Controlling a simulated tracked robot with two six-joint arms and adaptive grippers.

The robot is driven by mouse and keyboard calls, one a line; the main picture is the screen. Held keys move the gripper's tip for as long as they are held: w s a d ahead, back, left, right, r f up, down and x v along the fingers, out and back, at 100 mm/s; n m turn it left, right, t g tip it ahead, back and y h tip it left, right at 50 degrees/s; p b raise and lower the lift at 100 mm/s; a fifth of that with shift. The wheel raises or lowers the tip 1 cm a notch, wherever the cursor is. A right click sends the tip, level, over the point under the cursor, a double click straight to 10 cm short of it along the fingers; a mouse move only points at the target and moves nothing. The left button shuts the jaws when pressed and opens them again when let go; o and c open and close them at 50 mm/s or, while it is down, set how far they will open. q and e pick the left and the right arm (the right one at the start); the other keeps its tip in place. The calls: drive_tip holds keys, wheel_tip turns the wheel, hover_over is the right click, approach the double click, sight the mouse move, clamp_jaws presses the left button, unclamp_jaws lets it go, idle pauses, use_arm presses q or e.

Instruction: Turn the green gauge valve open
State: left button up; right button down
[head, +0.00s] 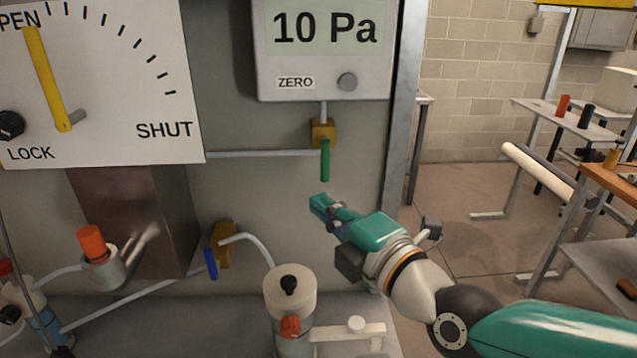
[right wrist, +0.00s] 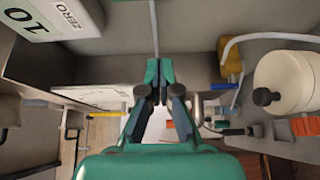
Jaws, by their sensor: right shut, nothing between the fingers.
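The green gauge valve handle (head: 325,160) hangs straight down from a brass valve body (head: 323,131), just under the gauge box (head: 330,85). A thin horizontal pipe joins the valve from the left. My right gripper (head: 320,203) is shut and empty, a little below the lower end of the green handle in the head view. They look apart there; the depth between them is hard to judge. In the right wrist view the closed fingertips (right wrist: 158,72) point at the panel, and I cannot pick out the green handle from the green fingers. My left gripper is not in view.
The gauge display reads 10 Pa. A blue-handled valve (head: 211,264), a white-capped canister (head: 290,292) and an orange-capped fitting (head: 92,243) sit lower left. A yellow-pointer dial (head: 130,90) is at upper left. A metal post (head: 398,120) stands right of the panel.

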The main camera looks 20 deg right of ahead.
sight(325, 161)
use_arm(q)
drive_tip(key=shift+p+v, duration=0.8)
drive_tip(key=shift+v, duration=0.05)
use_arm(e)
drive_tip(key=w+d, duration=0.2)
drive_tip(key=w, duration=0.6)
drive_tip(key=shift+w, duration=0.25)
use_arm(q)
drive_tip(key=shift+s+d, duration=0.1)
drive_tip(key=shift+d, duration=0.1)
use_arm(e)
drive_tip(key=shift+r, duration=0.1)
drive_tip(key=shift+a, duration=0.15)
